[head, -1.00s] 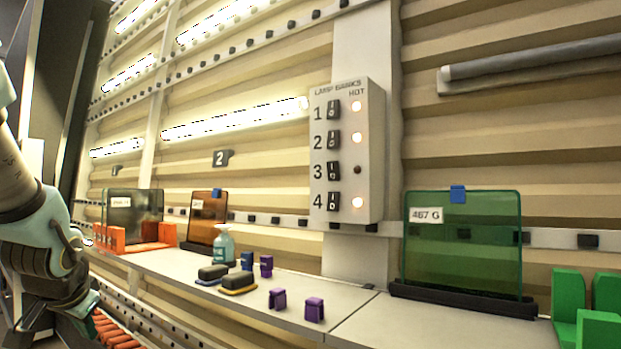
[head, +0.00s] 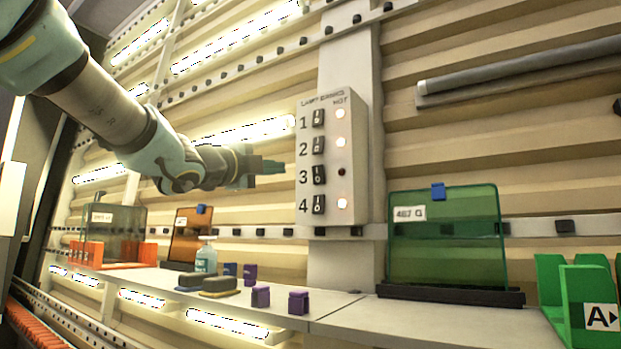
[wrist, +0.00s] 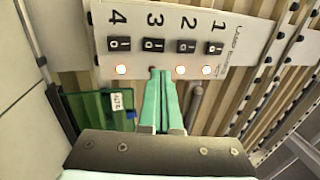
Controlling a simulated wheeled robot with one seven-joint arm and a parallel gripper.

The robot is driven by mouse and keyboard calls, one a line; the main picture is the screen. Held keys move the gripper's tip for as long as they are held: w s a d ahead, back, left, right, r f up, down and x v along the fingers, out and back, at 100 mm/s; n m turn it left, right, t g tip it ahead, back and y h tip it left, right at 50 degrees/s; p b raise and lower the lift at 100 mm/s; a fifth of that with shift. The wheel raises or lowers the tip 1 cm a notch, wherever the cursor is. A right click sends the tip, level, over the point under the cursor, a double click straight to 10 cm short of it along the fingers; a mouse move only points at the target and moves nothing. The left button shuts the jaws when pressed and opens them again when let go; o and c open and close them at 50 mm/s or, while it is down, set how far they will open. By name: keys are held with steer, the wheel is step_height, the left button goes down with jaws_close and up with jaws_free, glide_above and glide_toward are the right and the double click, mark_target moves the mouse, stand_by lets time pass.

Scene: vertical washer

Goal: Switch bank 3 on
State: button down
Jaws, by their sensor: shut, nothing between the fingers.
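The lamp bank panel (head: 348,155) is a pale box on the wall with rocker switches numbered 1 to 4. The bank 3 switch (head: 319,174) is a black rocker; its indicator (head: 341,172) is dark, while those of 1, 2 and 4 glow. My gripper (head: 284,166) is shut and empty, just left of the panel at about row 3 height. In the wrist view the panel appears upside down. The closed fingertips (wrist: 160,72) lie in front of its edge, near the bank 3 switch (wrist: 153,45); contact cannot be told.
Below the panel, a shelf (head: 340,317) holds purple blocks (head: 299,302), dark sponges (head: 219,285) and a spray bottle (head: 206,260). A green transparent plate (head: 445,250) stands to the right, beside green holders (head: 575,290). A grey bar (head: 520,75) is on the wall.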

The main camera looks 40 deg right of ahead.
mark_target(317, 169)
steer(key=shift+d, duration=0.1)
steer(key=p+x, duration=0.4)
steer(key=x, duration=0.8)
steer(key=shift+d+r+p, duration=0.1)
steer(key=shift+d+p, duration=0.15)
steer(key=shift+p, duration=0.15)
steer(key=shift+w+d, duration=0.2)
steer(key=shift+d, duration=0.45)
steer(key=shift+d+r+p, duration=0.1)
steer(key=shift+r+p, duration=0.3)
steer(key=shift+p, duration=0.85)
steer(key=shift+f+y, duration=0.3)
